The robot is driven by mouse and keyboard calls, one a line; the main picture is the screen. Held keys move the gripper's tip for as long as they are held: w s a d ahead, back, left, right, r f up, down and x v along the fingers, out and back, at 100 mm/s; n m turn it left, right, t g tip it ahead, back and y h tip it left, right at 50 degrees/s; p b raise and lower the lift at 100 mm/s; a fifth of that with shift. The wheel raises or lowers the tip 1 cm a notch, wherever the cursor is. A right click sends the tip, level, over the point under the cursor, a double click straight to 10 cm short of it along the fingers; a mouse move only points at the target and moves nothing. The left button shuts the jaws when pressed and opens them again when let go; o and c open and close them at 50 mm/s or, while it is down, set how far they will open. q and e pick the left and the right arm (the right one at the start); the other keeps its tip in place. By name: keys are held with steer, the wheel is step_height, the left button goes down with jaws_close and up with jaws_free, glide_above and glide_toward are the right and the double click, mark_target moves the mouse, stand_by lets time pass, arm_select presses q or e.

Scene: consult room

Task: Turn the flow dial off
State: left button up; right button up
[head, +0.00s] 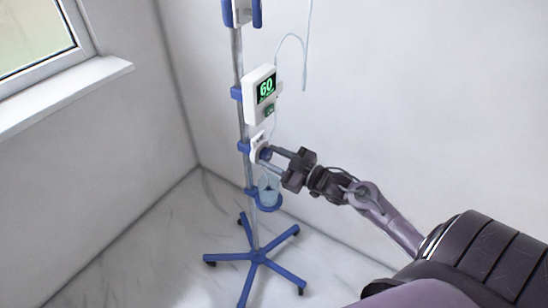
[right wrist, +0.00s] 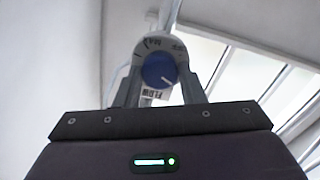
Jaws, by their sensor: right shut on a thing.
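The flow dial (right wrist: 158,71) is a round blue knob with a pale pointer line, set in a white plate with printed marks and the word FLOW. In the right wrist view the pointer is aimed toward the lower right. In the head view the white dial housing (head: 257,143) is clamped on the pole below the pump. My right gripper (right wrist: 160,88) is shut on the dial, one finger on each side of it. In the head view my right gripper (head: 268,160) reaches it from the right and partly hides the knob. My left gripper is not in view.
The blue-and-steel drip stand (head: 258,256) stands on several spread feet near the corner. A white pump (head: 261,94) with a green 60 is above the dial. A clear cup (head: 268,190) sits in a blue ring below. A window sill (head: 70,92) is at left.

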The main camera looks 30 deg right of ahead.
steer(key=n, duration=0.5)
steer(key=shift+n, duration=0.4)
steer(key=n, duration=0.2)
steer(key=shift+n, duration=1.2)
steer(key=n, duration=0.3)
steer(key=shift+n+b, duration=0.3)
steer(key=shift+b, duration=0.1)
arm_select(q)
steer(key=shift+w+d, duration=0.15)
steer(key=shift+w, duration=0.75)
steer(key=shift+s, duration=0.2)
arm_select(e)
steer(key=shift+n, duration=0.3)
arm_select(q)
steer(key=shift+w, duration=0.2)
arm_select(e)
steer(key=o, duration=0.7)
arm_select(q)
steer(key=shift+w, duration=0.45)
arm_select(e)
steer(key=o, duration=0.3)
